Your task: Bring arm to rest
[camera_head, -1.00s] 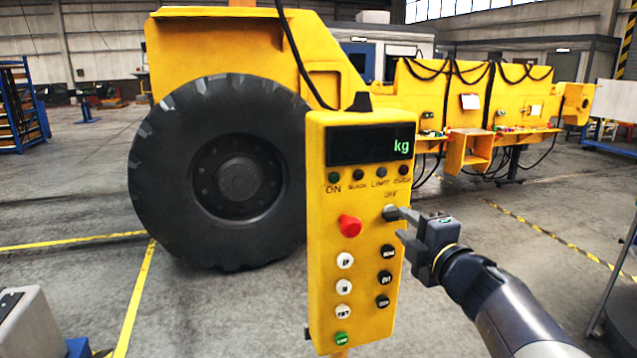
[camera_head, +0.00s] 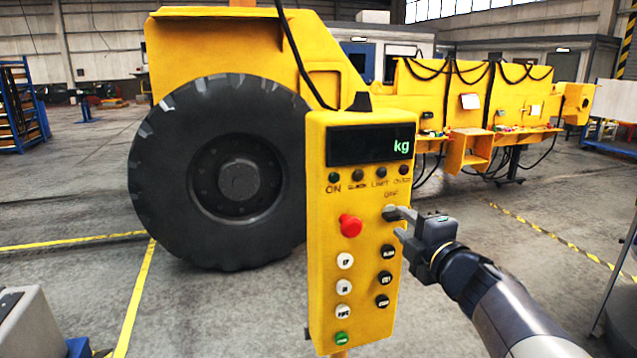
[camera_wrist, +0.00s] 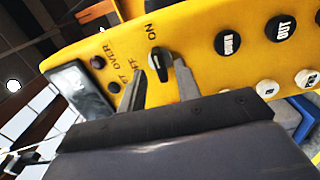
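A yellow control box (camera_head: 365,270) stands in front of me, with a dark display showing green "kg". A dark selector knob (camera_head: 390,212) sits on its face below the display, and it also shows in the wrist view (camera_wrist: 159,64), with ON and OFF lettering near it. My gripper (camera_head: 398,222) reaches in from the right at the knob. In the wrist view my gripper (camera_wrist: 162,80) has its fingers apart, one on each side of the knob. I cannot tell whether either finger touches it.
A red button (camera_head: 350,225) and several white, black and green buttons are on the box close to my gripper. A yellow machine with a large black tyre (camera_head: 220,175) stands behind it. Open floor lies to the right, beyond my arm.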

